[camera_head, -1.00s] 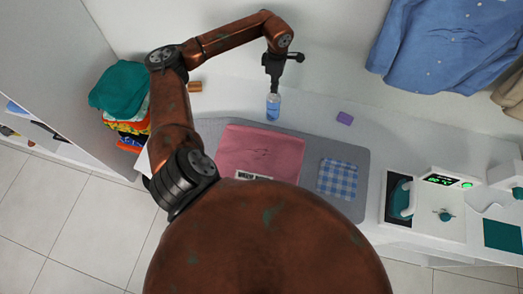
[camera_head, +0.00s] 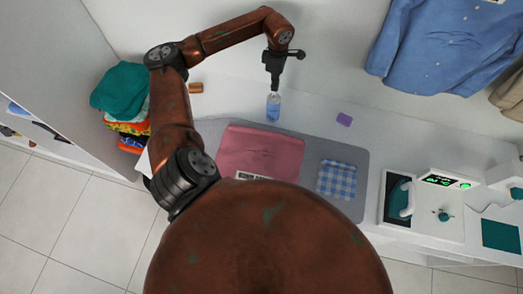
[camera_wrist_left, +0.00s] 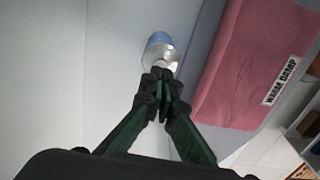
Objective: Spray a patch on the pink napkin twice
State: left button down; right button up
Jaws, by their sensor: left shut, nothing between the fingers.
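The pink napkin (camera_head: 250,151) lies flat on a grey mat (camera_head: 330,145), with a faint mark near its middle. In the left wrist view the napkin (camera_wrist_left: 245,65) shows a white label reading "WARM DAMP". A clear bottle with blue contents (camera_head: 273,108) stands behind the napkin near the back wall. My left gripper (camera_head: 273,86) points down right at the bottle's top. In the left wrist view its fingertips (camera_wrist_left: 160,78) are together, close in front of the bottle (camera_wrist_left: 161,45). Whether they touch it I cannot tell. My right gripper is out of view.
A blue checked cloth (camera_head: 337,179) lies on the mat right of the napkin. A purple block (camera_head: 344,120) and an orange-brown block (camera_head: 196,88) sit near the back. Folded clothes (camera_head: 122,95) are stacked at left; a white appliance (camera_head: 432,205) stands at right.

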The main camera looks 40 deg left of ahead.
pick_arm(q)
jog(key=shift+r, duration=0.1)
notch_tip(320, 180, up, 6)
jog(key=p, duration=0.3)
dwell(0.4)
jog(key=shift+d, duration=0.1)
dwell(0.4)
